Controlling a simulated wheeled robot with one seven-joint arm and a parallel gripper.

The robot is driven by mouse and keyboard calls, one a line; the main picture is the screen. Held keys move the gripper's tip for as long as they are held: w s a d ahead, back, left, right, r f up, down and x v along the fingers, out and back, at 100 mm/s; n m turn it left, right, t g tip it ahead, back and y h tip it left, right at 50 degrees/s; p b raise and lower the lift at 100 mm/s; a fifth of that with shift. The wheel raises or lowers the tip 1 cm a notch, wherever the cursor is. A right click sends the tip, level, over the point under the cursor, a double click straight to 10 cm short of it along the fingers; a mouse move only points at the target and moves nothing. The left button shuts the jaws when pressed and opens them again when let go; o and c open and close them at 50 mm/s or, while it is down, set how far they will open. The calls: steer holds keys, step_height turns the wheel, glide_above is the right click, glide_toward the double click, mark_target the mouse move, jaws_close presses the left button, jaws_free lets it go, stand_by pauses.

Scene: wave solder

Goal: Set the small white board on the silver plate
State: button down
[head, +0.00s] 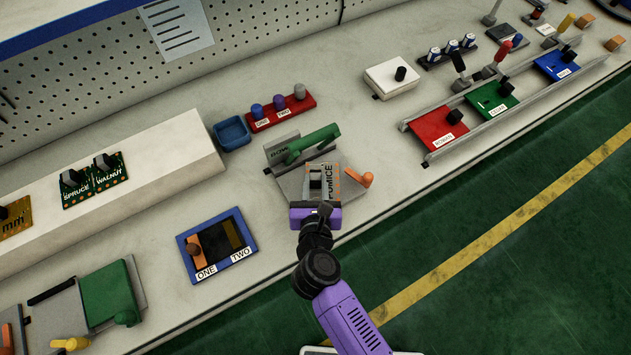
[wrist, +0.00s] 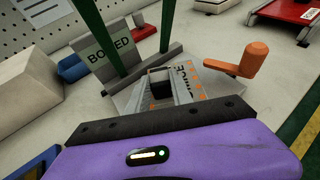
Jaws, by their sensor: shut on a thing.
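The small white board (head: 335,180), marked PUMICE with orange patches, is in my gripper (head: 316,188) over the silver plate (head: 290,186). In the wrist view the board (wrist: 212,82) shows beyond my purple gripper body, and the jaws are shut on the dark block on it. The silver plate (wrist: 124,98) shows around the board. I cannot tell whether the board touches the plate.
A blue tray (head: 232,133) and a red rack (head: 281,114) of capped pots stand behind. A blue-framed fixture (head: 238,233) marked ONE and TWO lies left. Red, green and blue boards sit in a rail (head: 411,122) at right. The bench's front edge is close.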

steer(key=shift+f, duration=0.3)
steer(key=c, duration=1.1)
jaws_free()
steer(key=shift+o, duration=0.2)
steer(key=shift+s, duration=0.15)
steer(key=shift+b+v, duration=0.35)
steer(key=shift+v, duration=3.4)
steer(key=shift+r, duration=0.1)
